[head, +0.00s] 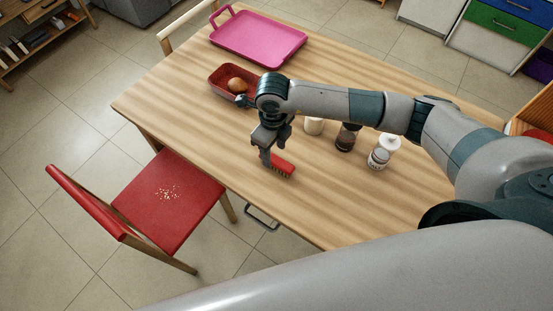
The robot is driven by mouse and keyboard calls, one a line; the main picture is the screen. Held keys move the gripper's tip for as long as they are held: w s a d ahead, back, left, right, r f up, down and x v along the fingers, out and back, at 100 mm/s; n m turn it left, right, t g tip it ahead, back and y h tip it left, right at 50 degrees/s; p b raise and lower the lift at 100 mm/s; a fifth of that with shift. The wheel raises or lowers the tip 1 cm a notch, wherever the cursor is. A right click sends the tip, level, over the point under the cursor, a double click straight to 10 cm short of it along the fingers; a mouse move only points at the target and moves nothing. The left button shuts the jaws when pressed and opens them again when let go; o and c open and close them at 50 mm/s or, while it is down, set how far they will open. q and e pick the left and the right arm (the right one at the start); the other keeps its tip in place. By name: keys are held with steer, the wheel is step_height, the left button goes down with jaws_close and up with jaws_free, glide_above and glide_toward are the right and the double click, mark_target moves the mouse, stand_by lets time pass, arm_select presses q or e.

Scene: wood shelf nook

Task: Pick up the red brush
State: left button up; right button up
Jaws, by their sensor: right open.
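The red brush (284,168) lies on the wooden table near its front edge, its bristles toward the front. My right gripper (269,160) is open and points down at the left end of the brush. One finger hides part of that end. I cannot tell whether the fingers touch the brush. My left gripper is not in view.
Behind my gripper are a red dish (219,82) with a brown round item (236,85) and a pink tray (258,38). Several jars, one a salt jar (379,158), stand right of the brush. A red chair (165,200) with crumbs on its seat stands before the table.

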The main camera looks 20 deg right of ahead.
mark_target(276, 160)
steer(key=shift+f, duration=0.9)
steer(key=shift+d+f+p, duration=0.3)
steer(key=shift+f+p, duration=0.5)
steer(key=shift+p, duration=0.25)
step_height(276, 160, down, 2)
steer(key=shift+d+f+p, duration=0.1)
steer(key=shift+d+p, duration=0.05)
steer(key=shift+p, duration=0.35)
steer(key=shift+f, duration=0.7)
steer(key=shift+w, duration=0.1)
steer(key=shift+c, duration=0.2)
steer(key=c, duration=1.1)
steer(key=shift+r, duration=0.15)
